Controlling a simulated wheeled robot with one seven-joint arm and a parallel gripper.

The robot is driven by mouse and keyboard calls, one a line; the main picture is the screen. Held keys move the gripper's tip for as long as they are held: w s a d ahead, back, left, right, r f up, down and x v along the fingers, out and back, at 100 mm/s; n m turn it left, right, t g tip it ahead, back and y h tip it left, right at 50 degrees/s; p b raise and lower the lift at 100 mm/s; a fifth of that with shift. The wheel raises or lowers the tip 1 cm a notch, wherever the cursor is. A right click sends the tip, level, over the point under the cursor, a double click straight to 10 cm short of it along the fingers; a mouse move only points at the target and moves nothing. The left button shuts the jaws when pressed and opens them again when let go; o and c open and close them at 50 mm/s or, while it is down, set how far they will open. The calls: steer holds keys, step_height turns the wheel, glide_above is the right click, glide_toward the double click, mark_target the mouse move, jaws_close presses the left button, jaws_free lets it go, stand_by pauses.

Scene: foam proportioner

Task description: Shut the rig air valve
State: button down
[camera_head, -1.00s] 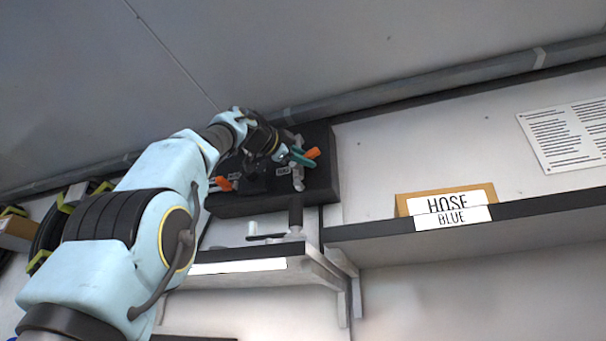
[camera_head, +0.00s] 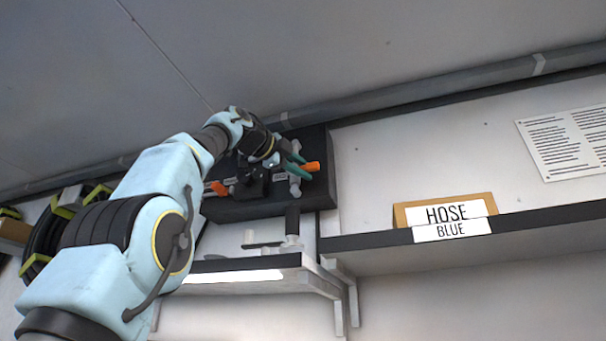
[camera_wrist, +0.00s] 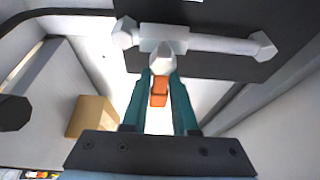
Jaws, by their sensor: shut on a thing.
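A dark panel (camera_head: 262,207) on the wall carries grey valves with orange handles. My gripper (camera_head: 291,158) is at its right part, with teal fingers. In the wrist view my gripper (camera_wrist: 160,92) is shut on the orange valve handle (camera_wrist: 159,88), which lies between the fingers. The handle also shows in the head view (camera_head: 312,166), pointing right. In the wrist view the grey valve body and pipe (camera_wrist: 205,43) lie just beyond the fingertips, and the handle stands crosswise to the pipe. A second orange handle (camera_head: 217,188) is at the panel's left. The panel's small labels are unreadable.
A small shelf (camera_head: 235,264) with a grey fitting (camera_head: 291,225) stands below the panel. A longer shelf (camera_head: 380,240) to the right bears a sign reading HOSE BLUE (camera_head: 450,220). A pipe (camera_head: 440,93) runs along the wall top. A hose reel (camera_head: 45,235) hangs at left.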

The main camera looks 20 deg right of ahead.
steer(key=shift+f, duration=0.1)
steer(key=c, duration=0.8)
jaws_free()
steer(key=b+v, duration=0.3)
steer(key=v, duration=0.7)
steer(key=shift+a, duration=0.35)
steer(key=shift+s, duration=0.15)
